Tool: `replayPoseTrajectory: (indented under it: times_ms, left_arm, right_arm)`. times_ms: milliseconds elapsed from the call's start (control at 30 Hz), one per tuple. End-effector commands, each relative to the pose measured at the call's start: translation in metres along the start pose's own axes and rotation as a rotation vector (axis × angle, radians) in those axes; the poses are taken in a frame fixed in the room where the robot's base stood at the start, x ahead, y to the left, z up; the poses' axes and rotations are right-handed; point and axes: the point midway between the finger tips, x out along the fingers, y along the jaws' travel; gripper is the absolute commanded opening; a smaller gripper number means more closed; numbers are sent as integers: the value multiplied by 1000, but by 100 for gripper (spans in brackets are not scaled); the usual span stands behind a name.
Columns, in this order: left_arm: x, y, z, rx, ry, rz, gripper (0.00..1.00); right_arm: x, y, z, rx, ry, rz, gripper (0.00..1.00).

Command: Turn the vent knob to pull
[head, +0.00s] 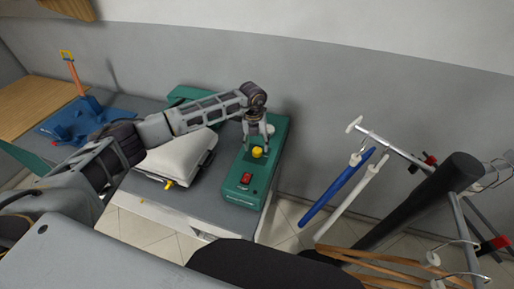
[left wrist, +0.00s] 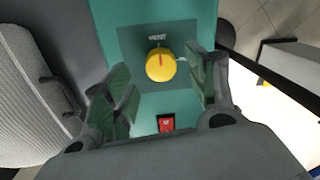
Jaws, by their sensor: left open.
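The vent knob (head: 257,152) is a round yellow knob on top of a green control box (head: 240,196). In the left wrist view the knob (left wrist: 160,65) has a red pointer line, and a "VENT" label sits above it with small, unreadable lettering to its right. My left gripper (head: 258,140) is above the knob, pointing down. In the left wrist view its two green-padded fingers (left wrist: 162,88) are spread on either side of the knob, apart from it and empty. My right gripper is not seen.
A red switch (head: 246,179) sits on the box's near end. A white padded press (head: 178,157) stands left of the box. A blue stand (head: 88,122) with an orange post is farther left. A rack with blue and white hangers (head: 338,190) is at right.

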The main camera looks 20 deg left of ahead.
Motion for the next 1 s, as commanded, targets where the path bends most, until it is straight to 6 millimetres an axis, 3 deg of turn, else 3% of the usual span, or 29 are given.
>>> replayPoseTrajectory:
  times_ms: [300,700,1000]
  left_arm:
    - [29,0,-1,0,1,1,58]
    - [33,0,0,0,0,1,56]
    - [32,0,0,0,0,1,18]
  right_arm:
    - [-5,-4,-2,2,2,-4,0]
    - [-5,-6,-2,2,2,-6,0]
    - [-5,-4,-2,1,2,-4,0]
